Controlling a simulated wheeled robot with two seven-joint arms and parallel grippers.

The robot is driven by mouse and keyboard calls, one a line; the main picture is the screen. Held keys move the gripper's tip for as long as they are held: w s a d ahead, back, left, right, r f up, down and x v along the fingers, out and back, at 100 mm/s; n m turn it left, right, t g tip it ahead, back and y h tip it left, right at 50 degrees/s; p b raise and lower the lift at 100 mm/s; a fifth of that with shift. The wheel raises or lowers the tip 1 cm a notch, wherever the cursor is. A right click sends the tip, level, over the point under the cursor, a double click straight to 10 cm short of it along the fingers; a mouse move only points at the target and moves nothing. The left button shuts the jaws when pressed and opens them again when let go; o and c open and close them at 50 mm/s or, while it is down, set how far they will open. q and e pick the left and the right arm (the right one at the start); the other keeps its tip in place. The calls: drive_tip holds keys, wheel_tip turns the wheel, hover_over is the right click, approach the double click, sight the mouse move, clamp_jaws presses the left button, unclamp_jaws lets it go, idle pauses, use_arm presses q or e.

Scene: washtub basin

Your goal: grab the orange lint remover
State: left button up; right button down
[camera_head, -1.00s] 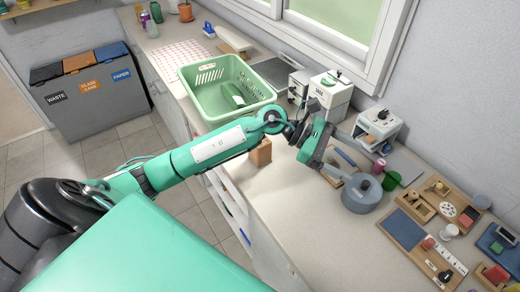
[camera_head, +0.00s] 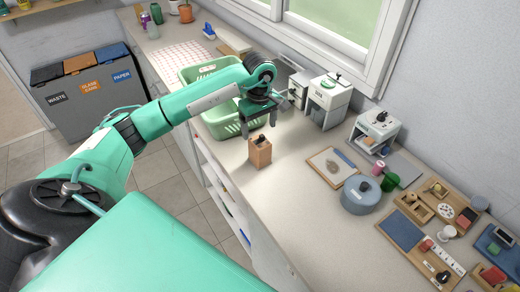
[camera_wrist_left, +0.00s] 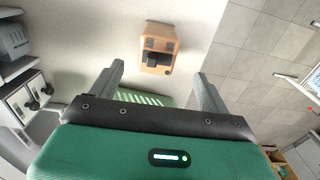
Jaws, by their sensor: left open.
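An upright orange-tan block with a dark piece on top (camera_head: 260,152) stands on the counter in front of the green basket. It looks like the lint remover, though its details are small. In the left wrist view the block (camera_wrist_left: 158,47) shows from above, just beyond and between the fingertips. My left gripper (camera_head: 259,124) points down, open and empty, above and close to the block. Its two fingers (camera_wrist_left: 157,72) are spread wide in the wrist view and do not touch the block. My right gripper is not in view.
The green basket (camera_head: 226,127) stands right behind my left gripper, partly hidden by my arm. White appliances (camera_head: 325,101) line the wall. A blue-grey pot (camera_head: 361,196) and a board (camera_head: 331,167) lie to the right. The counter (camera_head: 290,205) right of and in front of the block is clear.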

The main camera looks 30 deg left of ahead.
sight(260, 141)
use_arm(q)
wheel_tip(260, 141, down, 5)
drive_tip(key=shift+f+p, duration=0.1)
drive_tip(key=shift+p, duration=0.6)
drive_tip(key=shift+f+p, duration=0.25)
drive_tip(key=shift+p, duration=0.1)
drive_tip(key=f+p, duration=0.1)
drive_tip(key=f, duration=0.1)
drive_tip(key=f+p, duration=0.1)
drive_tip(key=f, duration=0.1)
drive_tip(key=shift+w+p, duration=0.2)
drive_tip(key=shift+p, duration=0.1)
drive_tip(key=shift+f, duration=0.35)
drive_tip(key=shift+c, duration=0.2)
drive_tip(key=c, duration=1.3)
drive_tip(key=shift+w+r, duration=0.1)
drive_tip(key=shift+r, duration=0.05)
